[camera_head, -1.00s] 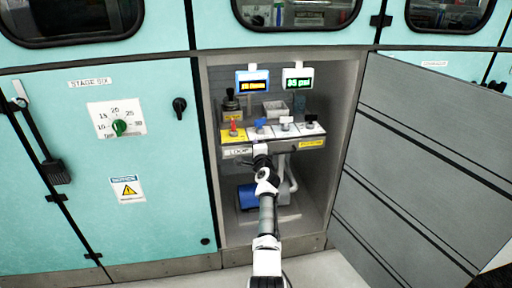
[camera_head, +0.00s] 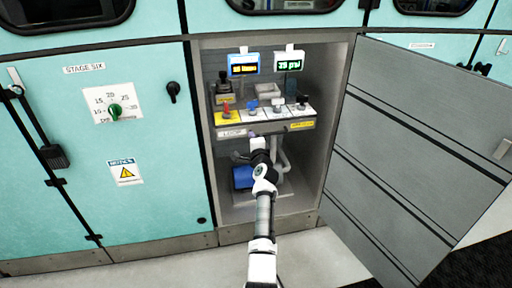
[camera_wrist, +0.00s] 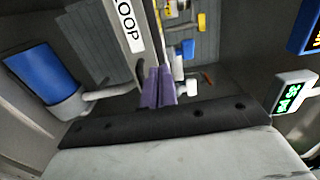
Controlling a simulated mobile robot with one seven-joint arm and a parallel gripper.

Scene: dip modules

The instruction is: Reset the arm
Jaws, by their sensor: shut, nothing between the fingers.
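My arm (camera_head: 264,215) reaches forward and up into the open grey cabinet bay (camera_head: 330,85). My gripper (camera_head: 252,137) is at the front of the control shelf, just under its labelled front edge (camera_head: 232,133). In the wrist view, the purple fingers of my gripper (camera_wrist: 159,88) are together, with nothing between them. They are close beside the panel with the "LOOP" label (camera_wrist: 131,27); contact cannot be told.
Red (camera_head: 227,110), blue (camera_head: 252,105), white and black switches line the shelf. Two displays, blue-framed (camera_head: 243,65) and white-framed (camera_head: 289,62), stand above. A blue cylinder (camera_head: 243,177) and pipes are below. The open grey door (camera_head: 410,140) bounds the right; floor is clear in front.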

